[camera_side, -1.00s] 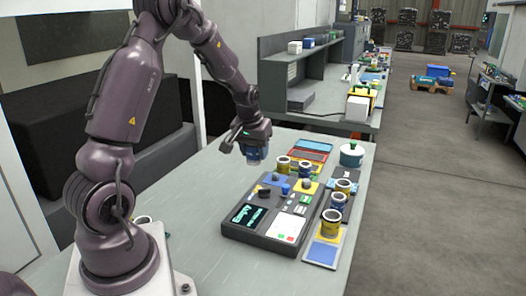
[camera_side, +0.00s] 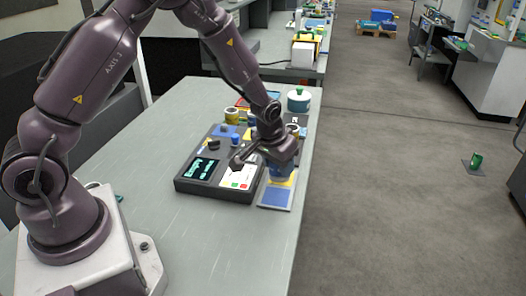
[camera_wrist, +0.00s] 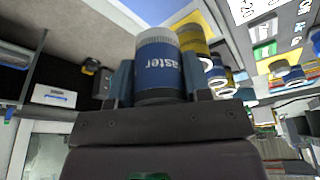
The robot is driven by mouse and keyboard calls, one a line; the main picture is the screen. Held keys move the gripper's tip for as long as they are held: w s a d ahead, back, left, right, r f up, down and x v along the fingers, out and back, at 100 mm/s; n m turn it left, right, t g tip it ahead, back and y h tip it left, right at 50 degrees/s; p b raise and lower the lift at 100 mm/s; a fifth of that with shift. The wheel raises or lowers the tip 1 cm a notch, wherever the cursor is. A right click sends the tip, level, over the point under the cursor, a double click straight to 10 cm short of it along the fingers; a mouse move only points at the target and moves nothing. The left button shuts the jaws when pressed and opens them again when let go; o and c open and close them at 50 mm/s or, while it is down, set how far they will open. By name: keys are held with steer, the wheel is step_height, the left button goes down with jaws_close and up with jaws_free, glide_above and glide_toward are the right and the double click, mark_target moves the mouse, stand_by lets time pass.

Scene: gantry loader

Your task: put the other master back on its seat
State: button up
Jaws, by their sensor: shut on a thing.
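My gripper (camera_side: 278,168) is shut on a blue cylinder, the master (camera_wrist: 158,75), lettered "aster" in the wrist view, with a pale ribbed end. In the side view the gripper is low over the near right of the table, above a plate with a blue square (camera_side: 276,197) and a yellow band. The gripper hides much of this plate, and I cannot tell whether the master touches it. A yellow-banded ring-shaped piece (camera_side: 232,116) stands at the back of the dark console (camera_side: 205,184). Another pale-rimmed one (camera_side: 293,129) shows just behind the gripper.
The console has a lit screen (camera_side: 199,168) and a white keypad panel (camera_side: 238,178), close left of the gripper. A teal pot with a lid (camera_side: 299,101) stands at the back right. The table's right edge is close by. The table left of the console is clear.

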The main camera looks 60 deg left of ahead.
steer(key=shift+f, duration=3.1)
steer(key=shift+f, duration=0.2)
steer(key=o, duration=1.5)
steer(key=shift+c, duration=0.2)
step_height(320, 180, up, 9)
